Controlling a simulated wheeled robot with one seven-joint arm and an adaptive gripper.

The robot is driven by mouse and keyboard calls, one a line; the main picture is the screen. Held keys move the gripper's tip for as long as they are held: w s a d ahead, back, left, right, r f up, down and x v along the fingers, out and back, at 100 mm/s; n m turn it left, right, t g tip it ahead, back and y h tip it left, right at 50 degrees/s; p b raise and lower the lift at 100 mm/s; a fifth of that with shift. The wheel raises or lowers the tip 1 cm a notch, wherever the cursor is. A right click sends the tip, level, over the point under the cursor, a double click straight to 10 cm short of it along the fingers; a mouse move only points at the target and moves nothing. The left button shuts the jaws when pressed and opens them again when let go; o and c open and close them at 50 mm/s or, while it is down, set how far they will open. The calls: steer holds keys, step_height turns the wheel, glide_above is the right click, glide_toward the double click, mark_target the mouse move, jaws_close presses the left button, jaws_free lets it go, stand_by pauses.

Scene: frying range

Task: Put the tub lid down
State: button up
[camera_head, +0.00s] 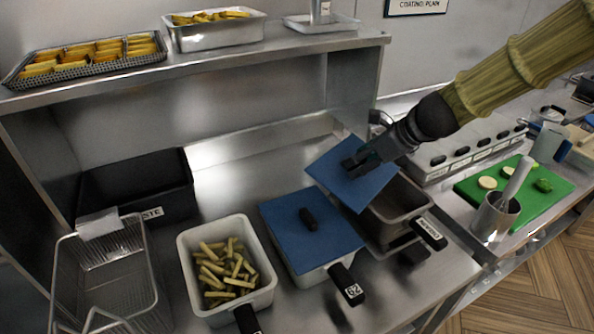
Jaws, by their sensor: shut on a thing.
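A blue tub lid (343,184) is in the head view, right of centre. My gripper (362,160) is shut on it near its middle; the black jaws hide the grasped part. The lid is tilted and held over the far left part of an uncovered grey tub (402,197), whose interior shows beside it. I cannot tell whether the lid touches that tub or its neighbour. A second blue lid (305,243) with a black knob lies on the white tub to the left.
A white tub (271,296) of fries stands left of the covered one. Further left are a wire basket (118,262) and a black bin (133,184). A green board (513,196) and a metal cup (494,217) are at right. Clear steel counter (232,172) lies behind the tubs.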

steer(key=w+a+p, duration=0.3)
steer(key=w+a, duration=0.8)
steer(key=f, duration=0.2)
steer(key=w+a+f+p, duration=0.1)
steer(key=f, duration=0.2)
steer(key=w+a+f, duration=0.1)
steer(key=f, duration=0.2)
steer(key=shift+w+a+f, duration=0.1)
steer(key=shift+a, duration=0.05)
steer(key=shift+w+a+f+p, duration=0.1)
steer(key=shift+a+f+p, duration=0.05)
steer(key=shift+f, duration=0.35)
steer(key=shift+w+a+f+p, duration=0.1)
steer(key=shift+f+p, duration=0.05)
steer(key=shift+f, duration=0.35)
steer(key=shift+w+f, duration=0.15)
steer(key=shift+a+g+h+p, duration=0.15)
steer(key=shift+g+h+p, duration=0.15)
steer(key=shift+p, duration=0.4)
steer(key=shift+p, duration=0.3)
steer(key=shift+w+a+r+g+h+p, duration=0.1)
steer(key=shift+g+h+p, duration=0.35)
steer(key=shift+p, duration=0.25)
steer(key=shift+w+r+g+h+p, duration=0.1)
steer(key=shift+g+h+p, duration=0.35)
steer(key=shift+p, duration=0.2)
steer(key=shift+f+p, duration=0.3)
steer(key=shift+f, duration=1.2)
